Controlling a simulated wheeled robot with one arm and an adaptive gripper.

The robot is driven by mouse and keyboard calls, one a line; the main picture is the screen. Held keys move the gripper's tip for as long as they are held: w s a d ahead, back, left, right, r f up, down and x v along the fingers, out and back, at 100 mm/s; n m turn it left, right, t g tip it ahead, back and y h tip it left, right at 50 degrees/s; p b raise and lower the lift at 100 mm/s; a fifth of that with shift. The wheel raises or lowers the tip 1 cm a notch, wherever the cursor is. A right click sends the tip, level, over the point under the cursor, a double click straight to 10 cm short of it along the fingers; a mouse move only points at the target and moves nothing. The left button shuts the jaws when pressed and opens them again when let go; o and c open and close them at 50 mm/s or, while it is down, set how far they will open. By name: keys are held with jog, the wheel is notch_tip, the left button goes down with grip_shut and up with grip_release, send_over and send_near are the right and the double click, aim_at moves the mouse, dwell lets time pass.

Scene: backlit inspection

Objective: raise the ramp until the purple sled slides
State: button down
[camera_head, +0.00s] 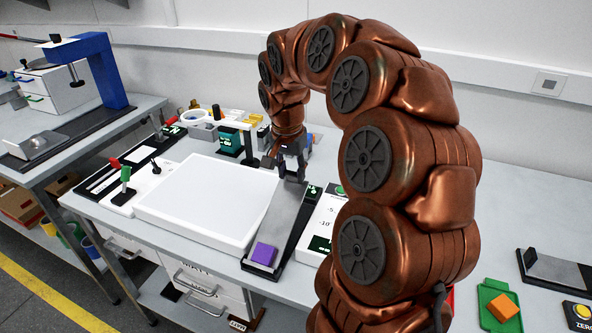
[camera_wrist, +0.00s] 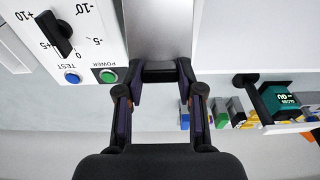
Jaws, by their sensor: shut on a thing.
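The ramp (camera_head: 284,220) is a long grey plate on the bench, running from my gripper toward the front edge. The purple sled (camera_head: 264,254) rests on its near, lower end. My gripper (camera_head: 288,168) is at the ramp's far end. In the wrist view, my gripper (camera_wrist: 158,76) has its two fingers at either side of a dark bar (camera_wrist: 158,68) across the end of the ramp (camera_wrist: 157,28), shut on it. How steeply the ramp tilts is hard to tell. The sled is out of the wrist view.
A white light panel (camera_head: 205,200) lies left of the ramp. A white control box (camera_head: 322,220) with a dial (camera_wrist: 57,33) and buttons stands close on the right. A teal display (camera_head: 230,139) and small blocks stand behind. An orange block (camera_head: 503,306) sits in a green tray (camera_head: 488,291) at far right.

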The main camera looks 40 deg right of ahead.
jog(key=c, duration=0.9)
grip_release()
jog(key=shift+w+a, duration=0.2)
jog(key=shift+c, duration=0.2)
jog(key=shift+o, duration=1.1)
jog(key=shift+d, duration=0.1)
notch_tip(320, 180, up, 12)
jog(key=s+a, duration=0.1)
jog(key=shift+a, duration=0.25)
jog(key=shift+s+f, duration=0.1)
jog(key=shift+s, duration=0.05)
